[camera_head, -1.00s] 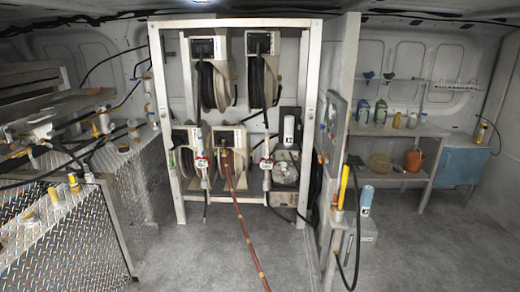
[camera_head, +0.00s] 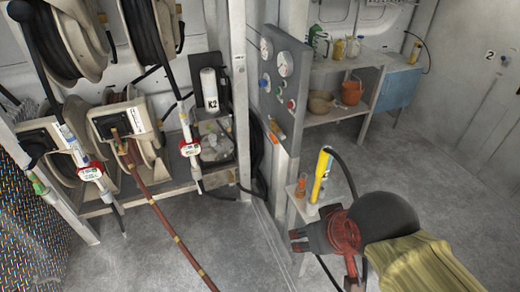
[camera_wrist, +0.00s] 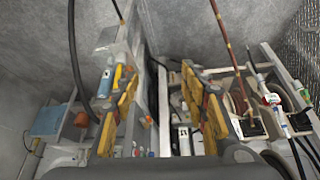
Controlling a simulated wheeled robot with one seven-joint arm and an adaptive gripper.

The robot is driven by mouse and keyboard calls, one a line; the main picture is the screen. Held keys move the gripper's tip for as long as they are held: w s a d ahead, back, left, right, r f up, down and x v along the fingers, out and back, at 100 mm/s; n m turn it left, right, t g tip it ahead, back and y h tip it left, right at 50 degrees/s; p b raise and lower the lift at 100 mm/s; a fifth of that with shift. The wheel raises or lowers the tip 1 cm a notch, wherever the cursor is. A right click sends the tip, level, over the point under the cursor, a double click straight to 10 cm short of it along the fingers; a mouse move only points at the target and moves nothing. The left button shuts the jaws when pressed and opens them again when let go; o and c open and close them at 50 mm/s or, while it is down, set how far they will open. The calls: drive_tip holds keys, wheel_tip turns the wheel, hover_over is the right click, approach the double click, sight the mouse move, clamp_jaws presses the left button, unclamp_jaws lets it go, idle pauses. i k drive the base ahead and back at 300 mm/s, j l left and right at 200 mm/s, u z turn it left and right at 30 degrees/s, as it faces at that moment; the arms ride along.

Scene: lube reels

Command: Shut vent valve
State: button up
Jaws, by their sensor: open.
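A grey upright panel (camera_head: 283,85) with two round white gauges stands at the right side of the reel frame in the head view. It carries a blue knob (camera_head: 266,80) and a small red knob (camera_head: 291,103). A small orange part (camera_head: 276,130) sits low on the panel. I cannot tell which of these is the vent valve, nor its position. My gripper (camera_wrist: 157,70) is open with nothing between its yellow-orange fingers in the wrist view. In the head view my arm reaches in from the lower right, its red and dark end below and right of the panel, apart from it.
A yellow upright tool (camera_head: 321,175) with a black hose stands on a small shelf near my arm. Hose reels (camera_head: 150,30) fill the left frame, and a red-brown hose (camera_head: 170,232) runs across the floor. Grey floor (camera_head: 430,165) is clear at right.

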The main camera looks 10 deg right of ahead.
sight(272, 138)
drive_tip(key=i+j+z, duration=0.4)
drive_tip(key=z, duration=0.3)
drive_tip(key=j+z, duration=0.1)
drive_tip(key=z, duration=0.3)
drive_tip(key=i+j+z, duration=0.1)
drive_tip(key=z, duration=0.3)
drive_tip(key=j+z, duration=0.25)
drive_tip(key=z, duration=0.15)
